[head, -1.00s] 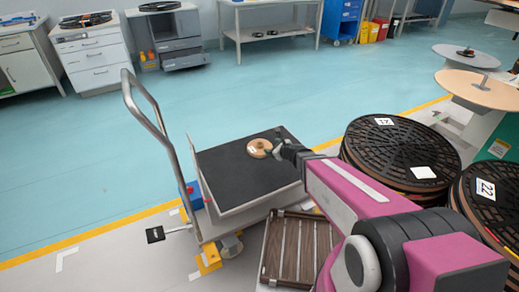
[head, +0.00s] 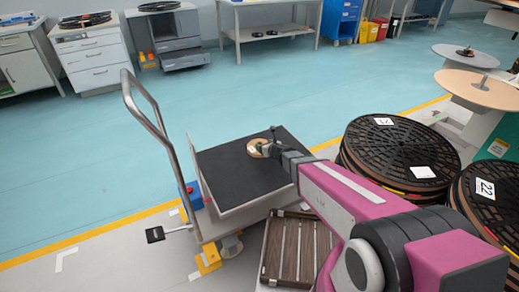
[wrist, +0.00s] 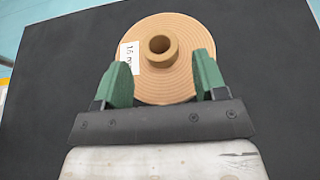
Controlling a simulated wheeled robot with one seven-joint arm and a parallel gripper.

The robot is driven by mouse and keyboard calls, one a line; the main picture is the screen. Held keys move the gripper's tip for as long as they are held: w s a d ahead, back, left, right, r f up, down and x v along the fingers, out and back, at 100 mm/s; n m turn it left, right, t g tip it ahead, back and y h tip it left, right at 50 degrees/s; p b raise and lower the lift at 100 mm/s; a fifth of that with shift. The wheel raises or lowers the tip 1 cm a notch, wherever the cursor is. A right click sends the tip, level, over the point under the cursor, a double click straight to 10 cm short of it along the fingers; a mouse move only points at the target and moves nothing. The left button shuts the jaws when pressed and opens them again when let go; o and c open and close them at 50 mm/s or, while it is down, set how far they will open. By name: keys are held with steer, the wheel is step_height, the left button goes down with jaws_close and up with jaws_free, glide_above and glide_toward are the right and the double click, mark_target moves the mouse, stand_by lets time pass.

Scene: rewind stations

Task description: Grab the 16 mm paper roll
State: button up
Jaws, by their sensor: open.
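The paper roll (wrist: 160,82) is a flat tan disc with a raised hollow core and a white label reading 16 m, partly cut off. It lies flat on the black top of a cart (head: 222,178), near the far edge, and shows in the head view (head: 256,148). My gripper (wrist: 160,78) is open in the wrist view. Its two green fingers stand over the near half of the roll, one on each side of the core. I cannot tell whether they touch it. In the head view my gripper (head: 274,142) is at the roll's right side.
The cart has a tall metal handle (head: 145,115) on its left. A slatted wooden pallet (head: 292,250) is on the floor in front. Black reels on stacks, one labelled 21 (head: 400,148) and one labelled 22 (head: 492,195), stand right of my arm. The blue floor behind is open.

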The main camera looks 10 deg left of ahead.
mark_target(259, 142)
steer(key=x, duration=0.4)
steer(key=shift+w+d+f, duration=0.1)
steer(key=shift+w+d, duration=0.05)
steer(key=c, duration=0.9)
